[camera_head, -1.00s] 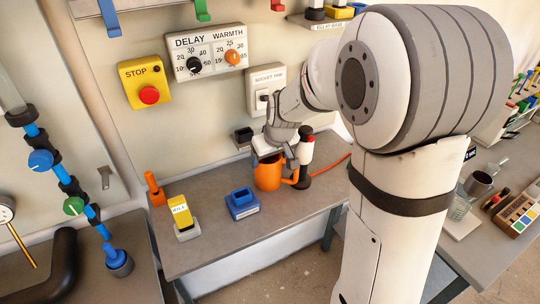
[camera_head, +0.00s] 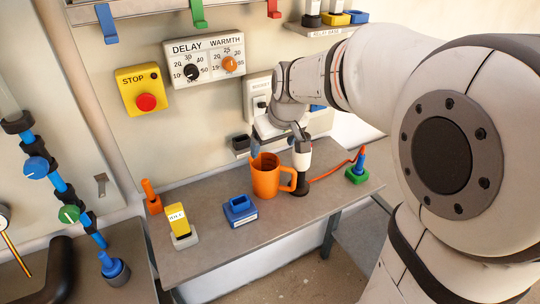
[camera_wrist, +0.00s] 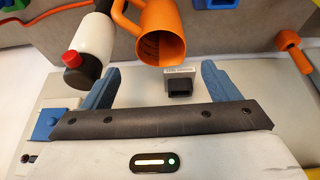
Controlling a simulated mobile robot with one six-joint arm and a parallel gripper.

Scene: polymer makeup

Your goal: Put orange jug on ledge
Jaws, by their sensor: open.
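The orange jug (camera_head: 266,178) stands upright on the grey bench, its handle toward the right. My gripper (camera_head: 277,142) is open and empty, just above and behind the jug, on the wall side. In the wrist view the jug (camera_wrist: 165,38) shows its open mouth beyond the gap between my blue fingertips (camera_wrist: 158,76), and nothing lies between them. A narrow wall shelf (camera_head: 318,28) with a label on its front edge shows at the top; I cannot tell whether this is the ledge.
A white and black bottle with a red knob (camera_wrist: 88,52) stands beside the jug's handle. On the bench (camera_head: 285,218) are a blue holder (camera_head: 240,209), a yellow block (camera_head: 178,222), an orange peg (camera_head: 152,198) and a green base (camera_head: 357,176). The wall panel is close behind.

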